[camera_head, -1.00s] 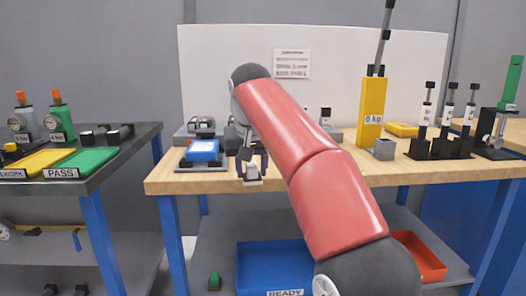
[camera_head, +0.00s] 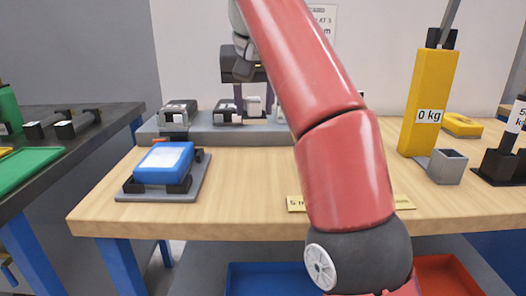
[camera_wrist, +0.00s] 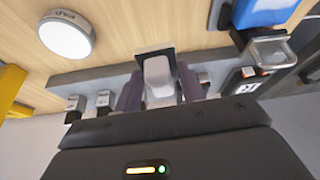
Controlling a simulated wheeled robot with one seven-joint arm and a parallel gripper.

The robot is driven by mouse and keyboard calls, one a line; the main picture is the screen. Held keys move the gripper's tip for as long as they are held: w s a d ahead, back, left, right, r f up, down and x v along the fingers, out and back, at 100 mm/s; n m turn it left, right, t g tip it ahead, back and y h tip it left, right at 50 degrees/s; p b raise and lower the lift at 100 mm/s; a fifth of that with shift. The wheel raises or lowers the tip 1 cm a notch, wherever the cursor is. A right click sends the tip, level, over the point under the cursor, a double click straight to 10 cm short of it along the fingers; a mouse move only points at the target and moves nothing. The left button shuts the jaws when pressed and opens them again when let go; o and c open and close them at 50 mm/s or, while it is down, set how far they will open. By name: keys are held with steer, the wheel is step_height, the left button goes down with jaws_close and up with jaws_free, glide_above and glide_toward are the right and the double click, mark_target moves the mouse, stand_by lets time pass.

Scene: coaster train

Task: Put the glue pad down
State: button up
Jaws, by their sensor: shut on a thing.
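My gripper (camera_head: 254,108) is over the back of the wooden bench, partly behind my red arm in the head view. In the wrist view, my gripper (camera_wrist: 158,84) is shut on a small pale grey block (camera_wrist: 158,74) with a dark plate at its far end. In the head view, a pale piece (camera_head: 253,106) shows between the fingers. I cannot tell whether it touches the surface below. A round white disc (camera_wrist: 67,35) with "PAD" on its label lies on the bench in the wrist view. I cannot tell for sure which of the two is the glue pad.
A grey ledge (camera_head: 205,138) with grey and black devices (camera_head: 178,113) runs along the bench back. A blue block (camera_head: 165,157) on a black carriage is at left. A yellow 0 kg column (camera_head: 428,105) stands at right. The bench front between them is partly clear.

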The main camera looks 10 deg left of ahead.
steer(key=shift+w+r, duration=0.1)
stand_by(0.3)
glide_above(255, 162)
steer(key=s, duration=0.1)
steer(key=shift+s+d+f, duration=0.1)
steer(key=shift+d+f, duration=0.05)
steer(key=shift+f, duration=1.15)
steer(key=shift+s+d+f, duration=0.1)
steer(key=shift+f, duration=1.2)
step_height(255, 162, down, 3)
steer(key=shift+f+b, duration=0.1)
steer(key=shift+b, duration=0.95)
steer(key=shift+f, duration=0.65)
steer(key=o, duration=1.2)
steer(key=shift+f, duration=0.1)
steer(key=shift+f+b, duration=0.2)
steer(key=shift+b, duration=0.25)
